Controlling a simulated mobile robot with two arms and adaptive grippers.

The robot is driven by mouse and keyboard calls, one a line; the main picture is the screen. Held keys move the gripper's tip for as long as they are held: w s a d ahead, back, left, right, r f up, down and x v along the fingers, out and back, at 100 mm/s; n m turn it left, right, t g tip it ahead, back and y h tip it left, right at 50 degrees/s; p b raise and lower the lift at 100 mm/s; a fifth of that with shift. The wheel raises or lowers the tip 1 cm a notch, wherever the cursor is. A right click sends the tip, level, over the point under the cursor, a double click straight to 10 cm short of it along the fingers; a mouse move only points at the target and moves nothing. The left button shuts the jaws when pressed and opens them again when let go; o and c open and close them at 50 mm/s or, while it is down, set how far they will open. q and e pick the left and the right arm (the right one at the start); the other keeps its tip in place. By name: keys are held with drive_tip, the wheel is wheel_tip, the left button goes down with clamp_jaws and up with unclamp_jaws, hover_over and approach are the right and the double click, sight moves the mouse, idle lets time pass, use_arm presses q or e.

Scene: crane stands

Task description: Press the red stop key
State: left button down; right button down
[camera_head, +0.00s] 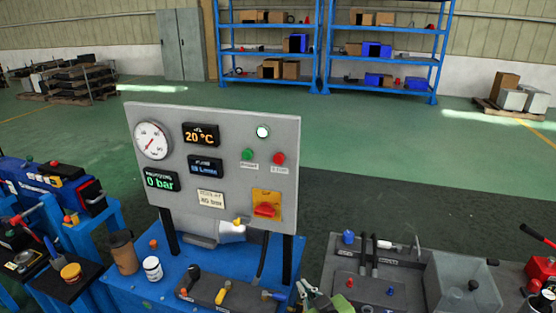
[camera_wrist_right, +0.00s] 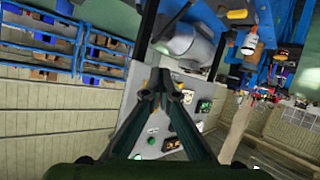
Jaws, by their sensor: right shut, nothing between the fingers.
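The red stop key (camera_head: 278,158) is a small round button on the upright grey panel (camera_head: 232,108), right of a green key (camera_head: 247,154) and below a white lamp. My right gripper (camera_head: 306,290) shows at the bottom of the head view, low in front of the bench and well below the key, apart from the panel. In the right wrist view its fingers (camera_wrist_right: 165,88) are together and empty, with the tilted panel (camera_wrist_right: 140,110) behind them. I cannot make out the red key there. My left gripper is not in view.
A red rotary switch (camera_head: 266,210) on a yellow plate sits low on the panel. The blue bench (camera_head: 180,265) holds a brown cup (camera_head: 123,252), a white jar (camera_head: 152,268) and several handled valves. A grey station (camera_head: 390,275) stands at right. The space before the panel's upper face looks clear.

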sight(279, 158)
drive_tip(key=w+a+r+n+t+y, duration=0.1)
drive_tip(key=w+a+r+t, duration=0.1)
drive_tip(key=r, duration=0.6)
drive_tip(key=w+a+r+n+t+y, duration=0.2)
drive_tip(key=w+a+r, duration=0.1)
drive_tip(key=r, duration=0.5)
drive_tip(key=w+a+r+n+t+y, duration=0.1)
drive_tip(key=w+a+r+t+y, duration=0.1)
drive_tip(key=r, duration=0.7)
drive_tip(key=shift+w+a+n+t, duration=0.4)
drive_tip(key=shift+w+a, duration=0.45)
drive_tip(key=shift+a, duration=0.4)
drive_tip(key=shift+w+d+b, duration=0.45)
drive_tip(key=shift+w+b, duration=0.1)
drive_tip(key=shift+w, duration=0.85)
drive_tip(key=shift+w+d+b, duration=0.5)
drive_tip(key=shift+w+b, duration=0.05)
drive_tip(key=shift+w, duration=0.85)
drive_tip(key=shift+w+d+b, duration=0.45)
drive_tip(key=shift+w+b, duration=0.1)
drive_tip(key=shift+w, duration=0.85)
drive_tip(key=shift+w, duration=0.1)
drive_tip(key=shift+w+d, duration=0.15)
drive_tip(key=shift+w, duration=0.15)
